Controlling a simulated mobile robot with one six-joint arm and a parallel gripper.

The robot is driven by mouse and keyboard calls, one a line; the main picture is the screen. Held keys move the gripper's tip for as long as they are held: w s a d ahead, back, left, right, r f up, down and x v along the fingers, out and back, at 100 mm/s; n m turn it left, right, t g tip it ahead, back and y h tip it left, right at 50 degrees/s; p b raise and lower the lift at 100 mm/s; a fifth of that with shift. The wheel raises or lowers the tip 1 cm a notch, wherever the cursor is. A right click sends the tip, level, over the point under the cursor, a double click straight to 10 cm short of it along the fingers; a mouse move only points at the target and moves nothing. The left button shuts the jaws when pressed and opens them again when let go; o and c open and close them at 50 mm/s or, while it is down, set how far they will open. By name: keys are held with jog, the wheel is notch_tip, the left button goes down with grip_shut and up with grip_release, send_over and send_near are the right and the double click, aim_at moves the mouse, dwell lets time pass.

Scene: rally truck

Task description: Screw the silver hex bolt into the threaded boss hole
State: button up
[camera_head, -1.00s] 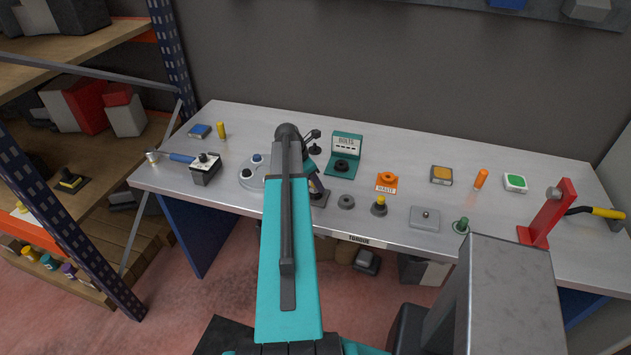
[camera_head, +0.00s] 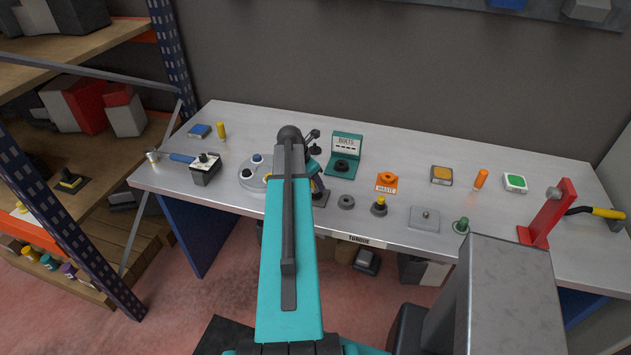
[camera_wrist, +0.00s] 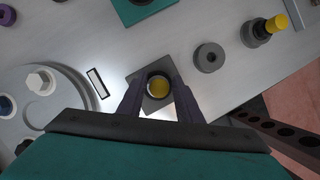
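My gripper (camera_wrist: 158,84) points down at the bench, its two dark fingers apart on either side of a dark round ring with a yellow centre (camera_wrist: 159,87). The ring appears over a dark square plate (camera_wrist: 137,78), which also shows in the head view (camera_head: 320,199). I cannot tell whether the fingers touch the ring. I cannot tell for sure which piece is the silver bolt or the threaded boss.
A grey ring (camera_head: 346,201) and a yellow-topped knob (camera_head: 380,205) stand right of my gripper. A teal box (camera_head: 345,148) is behind. Farther right are an orange holder (camera_head: 387,181), a grey plate (camera_head: 424,218) and a red stand (camera_head: 549,215). The bench's front edge is close.

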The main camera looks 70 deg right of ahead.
jog(key=c, duration=0.4)
jog(key=shift+m, duration=0.3)
jog(key=shift+m, duration=0.5)
jog(key=shift+m+g, duration=0.3)
jog(key=shift+m+y, duration=0.4)
jog(key=shift+m, duration=0.2)
jog(key=shift+m+g+y, duration=0.3)
jog(key=shift+m+g, duration=0.1)
jog(key=shift+m, duration=0.5)
